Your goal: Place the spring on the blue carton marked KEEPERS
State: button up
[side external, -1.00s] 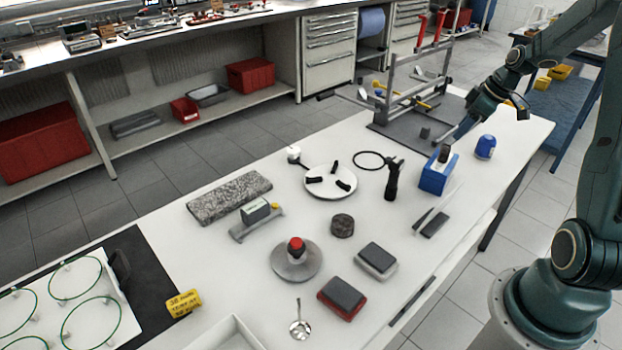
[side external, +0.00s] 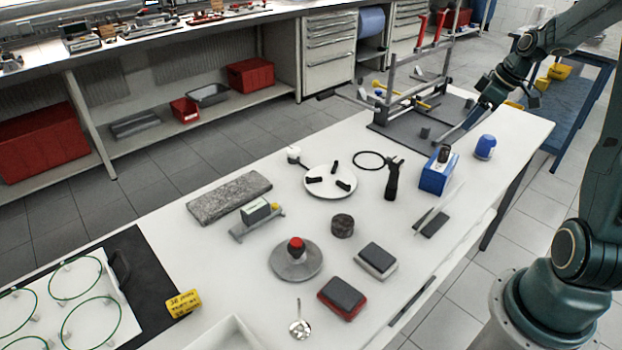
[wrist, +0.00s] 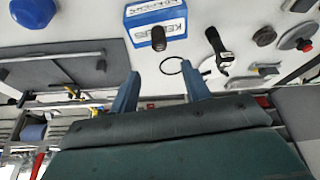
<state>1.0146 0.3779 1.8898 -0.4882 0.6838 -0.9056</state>
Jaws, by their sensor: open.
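The blue carton (side external: 437,179), lettered KEEPERS in the wrist view (wrist: 136,22), stands on the right part of the white bench. The dark, coil-like spring (side external: 444,154) stands upright on the carton's top. It also shows in the wrist view (wrist: 158,38), overlapping the carton's edge. My gripper (side external: 474,120) is above the bench, behind the carton and apart from it. In the wrist view its two blue fingers (wrist: 161,88) are spread with nothing between them.
A blue dome-shaped item (side external: 485,147) stands right of the carton. A grey metal stand (side external: 410,90) on a dark plate is behind. Dark flat pieces (side external: 431,222) lie in front.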

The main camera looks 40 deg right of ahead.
jog(key=a+r+h, duration=0.1)
jog(key=a+r, duration=0.4)
jog(key=a, duration=0.5)
jog(key=a+r, duration=0.5)
jog(key=a, duration=0.4)
jog(key=s+a+r+m+t, duration=0.1)
jog(key=s+a+m, duration=0.1)
jog(key=s+a, duration=1.1)
jog(key=shift+s+r+m, duration=0.15)
jog(key=shift+s+m, duration=0.25)
jog(key=shift+s, duration=0.1)
